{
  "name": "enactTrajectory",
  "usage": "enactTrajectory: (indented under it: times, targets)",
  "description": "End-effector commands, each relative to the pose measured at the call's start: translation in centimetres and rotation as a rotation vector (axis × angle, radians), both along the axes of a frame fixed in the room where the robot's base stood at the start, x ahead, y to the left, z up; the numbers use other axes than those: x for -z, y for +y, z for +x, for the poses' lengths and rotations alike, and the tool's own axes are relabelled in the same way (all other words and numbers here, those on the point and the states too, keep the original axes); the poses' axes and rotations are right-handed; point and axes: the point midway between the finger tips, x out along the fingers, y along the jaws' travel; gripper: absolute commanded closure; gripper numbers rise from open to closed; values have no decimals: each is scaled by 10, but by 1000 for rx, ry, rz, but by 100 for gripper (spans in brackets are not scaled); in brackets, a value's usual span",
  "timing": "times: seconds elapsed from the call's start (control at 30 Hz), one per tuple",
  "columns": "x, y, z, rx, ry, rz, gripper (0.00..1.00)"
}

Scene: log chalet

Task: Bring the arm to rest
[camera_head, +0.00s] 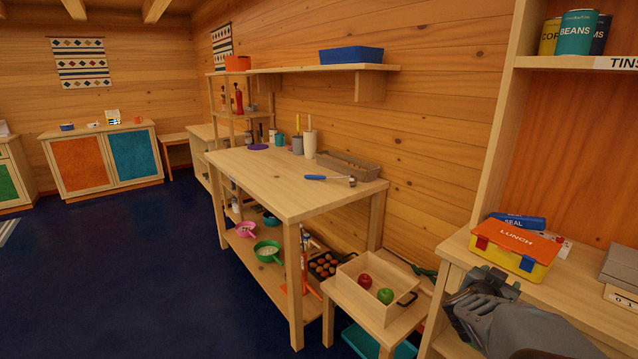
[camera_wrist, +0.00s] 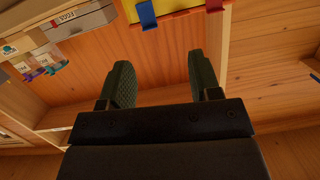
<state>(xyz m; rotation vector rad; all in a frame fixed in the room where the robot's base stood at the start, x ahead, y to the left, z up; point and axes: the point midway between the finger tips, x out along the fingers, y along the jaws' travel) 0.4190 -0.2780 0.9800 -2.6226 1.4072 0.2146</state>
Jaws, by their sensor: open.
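My gripper (camera_head: 478,290) is at the lower right in the head view, just in front of the shelf unit and close to the lunch box. In the wrist view my gripper (camera_wrist: 160,85) shows two dark fingers spread well apart, with nothing between them. I cannot tell whether the gripper touches the shelf.
A wooden workbench (camera_head: 278,182) stands left of centre with a blue-handled tool (camera_head: 328,178) on it. A small stand holds a crate (camera_head: 356,300) with a red and a green apple, left of the gripper. The dark floor at left is clear.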

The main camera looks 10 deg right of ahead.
Motion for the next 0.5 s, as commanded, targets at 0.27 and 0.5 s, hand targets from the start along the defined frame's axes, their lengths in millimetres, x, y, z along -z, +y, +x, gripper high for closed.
enactTrajectory:
  times: [0.27, 0.5]
  targets:
    - [50, 106, 18, -455, 236, 436, 43]
    - [34, 217, -51, -735, 705, 655, 43]
